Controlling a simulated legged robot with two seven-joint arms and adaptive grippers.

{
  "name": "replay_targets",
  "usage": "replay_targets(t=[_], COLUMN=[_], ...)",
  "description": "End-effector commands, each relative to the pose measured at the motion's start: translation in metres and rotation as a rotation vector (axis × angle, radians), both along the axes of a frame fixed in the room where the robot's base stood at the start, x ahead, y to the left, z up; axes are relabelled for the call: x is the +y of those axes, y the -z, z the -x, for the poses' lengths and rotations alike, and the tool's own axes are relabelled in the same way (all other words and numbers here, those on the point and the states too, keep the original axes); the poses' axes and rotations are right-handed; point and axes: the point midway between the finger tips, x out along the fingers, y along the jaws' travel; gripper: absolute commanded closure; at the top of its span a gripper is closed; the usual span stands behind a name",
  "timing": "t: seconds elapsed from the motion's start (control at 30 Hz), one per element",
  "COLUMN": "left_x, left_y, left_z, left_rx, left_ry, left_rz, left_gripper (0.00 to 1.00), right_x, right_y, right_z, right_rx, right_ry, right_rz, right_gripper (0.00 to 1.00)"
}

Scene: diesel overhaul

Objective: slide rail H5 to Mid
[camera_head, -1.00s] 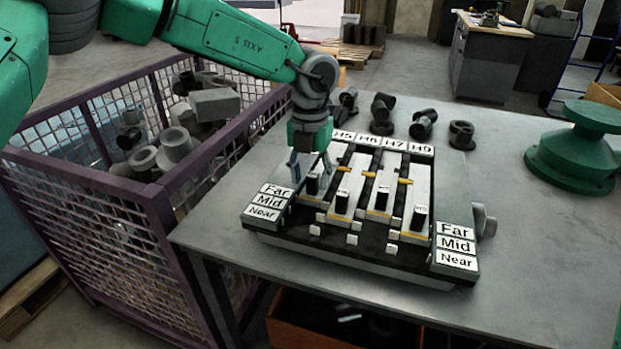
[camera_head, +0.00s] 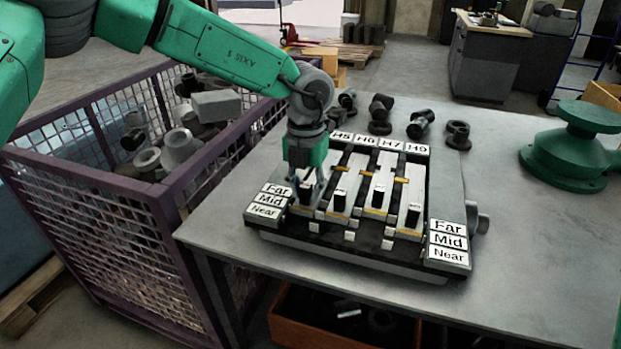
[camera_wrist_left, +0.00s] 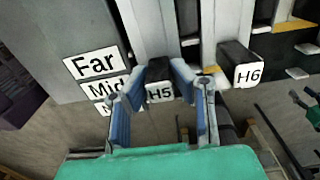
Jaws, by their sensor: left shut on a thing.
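The slider panel (camera_head: 350,253) lies on the table with rails headed H5, H6, H7 and H9. My left gripper (camera_head: 307,192) reaches down over the leftmost rail. In the left wrist view its two blue fingers (camera_wrist_left: 160,78) are shut on the black H5 knob (camera_wrist_left: 160,92), one on each side. The H5 knob sits about level with the Mid label (camera_wrist_left: 104,88), below Far (camera_wrist_left: 96,63); the Near label is mostly hidden by a finger. In the head view the gripper partly hides the H5 knob (camera_head: 306,196). My right gripper is not in view.
The H6 knob (camera_head: 340,200) stands close beside my left gripper; the H7 (camera_head: 378,194) and H9 (camera_head: 414,213) knobs are further right. A purple mesh crate (camera_head: 165,200) of metal parts stands left of the table. Several dark fittings lie behind the panel. A green flanged part (camera_head: 570,155) stands right.

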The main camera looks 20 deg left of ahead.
Motion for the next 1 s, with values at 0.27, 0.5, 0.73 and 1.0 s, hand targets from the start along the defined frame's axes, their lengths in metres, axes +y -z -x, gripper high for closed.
replay_targets(t=[0.27,0.5,0.73,1.0], left_x=[-0.002,-0.002,-0.002,-0.002], left_y=[-0.001,-0.002,-0.012,-0.067], left_z=[-0.002,-0.001,-0.003,-0.002], left_rx=[-0.002,-0.004,-0.006,-0.008], left_ry=[0.0,0.0,0.0,0.0], left_rz=[0.004,0.004,0.006,0.007], left_gripper=[0.66,0.6,0.6,0.6], right_x=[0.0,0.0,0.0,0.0], right_y=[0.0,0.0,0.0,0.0], right_z=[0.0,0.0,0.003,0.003], right_rx=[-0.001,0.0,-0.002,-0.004], right_ry=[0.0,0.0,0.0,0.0], right_rz=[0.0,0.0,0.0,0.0], right_gripper=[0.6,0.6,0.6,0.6])
